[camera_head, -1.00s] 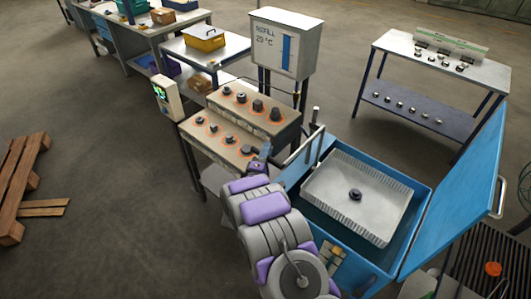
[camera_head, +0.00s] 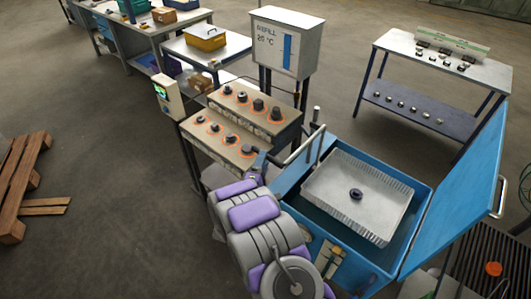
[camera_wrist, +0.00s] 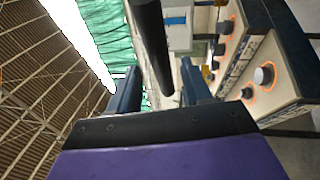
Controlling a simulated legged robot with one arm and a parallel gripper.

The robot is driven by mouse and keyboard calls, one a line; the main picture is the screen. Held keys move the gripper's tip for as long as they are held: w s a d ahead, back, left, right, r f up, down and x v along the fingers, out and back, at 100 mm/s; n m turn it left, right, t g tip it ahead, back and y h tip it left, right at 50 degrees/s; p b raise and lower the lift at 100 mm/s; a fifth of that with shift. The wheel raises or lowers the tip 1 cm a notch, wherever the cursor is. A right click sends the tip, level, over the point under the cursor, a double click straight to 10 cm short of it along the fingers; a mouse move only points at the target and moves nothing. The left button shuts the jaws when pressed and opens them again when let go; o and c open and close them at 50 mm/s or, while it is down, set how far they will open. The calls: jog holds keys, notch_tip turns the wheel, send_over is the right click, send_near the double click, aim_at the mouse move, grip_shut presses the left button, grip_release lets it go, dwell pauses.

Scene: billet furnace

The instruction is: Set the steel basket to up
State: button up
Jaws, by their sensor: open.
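The steel basket (camera_head: 343,207) is a light grey tray with a ridged rim, inside the open blue tank (camera_head: 322,238) in the head view. A dark round part (camera_head: 356,194) lies on its floor. A grey lever (camera_head: 301,150) with an angled bar stands at the tank's left back corner. My gripper (camera_head: 258,160) is near the bar's lower left end. In the wrist view my gripper (camera_wrist: 160,66) is open, and a dark rod (camera_wrist: 152,45) shows between its fingers. I cannot tell if they touch the rod.
A console with several knobs (camera_head: 245,112) stands left of and behind the tank, close to my gripper. The tank's blue lid (camera_head: 462,185) stands open on the right. A refill box (camera_head: 287,42) stands behind. A table (camera_head: 440,60) with small parts is at back right.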

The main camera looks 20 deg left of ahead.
jog(key=s+f, duration=0.2)
jog(key=s, duration=1)
jog(key=shift+f, duration=0.15)
jog(key=w+m+g+y+b, duration=0.2)
jog(key=w+m+g, duration=0.4)
jog(key=m+g, duration=0.1)
jog(key=s+d+r+m+g+y+b, duration=0.2)
jog(key=s+d+r+m+g+b, duration=0.15)
jog(key=s+d+r+g, duration=0.5)
jog(key=s+d+r+m+g+h+b, duration=0.1)
jog(key=s+d+r+m+g+h, duration=0.1)
jog(key=s+d, duration=1.1)
jog(key=s+d+r+m+g+h+b, duration=0.1)
jog(key=s+d+m, duration=0.5)
jog(key=s+d, duration=0.8)
notch_tip(320, 180, up, 2)
jog(key=s+g+h, duration=0.1)
jog(key=s+g, duration=0.1)
jog(key=g, duration=0.1)
jog(key=shift+b, duration=0.3)
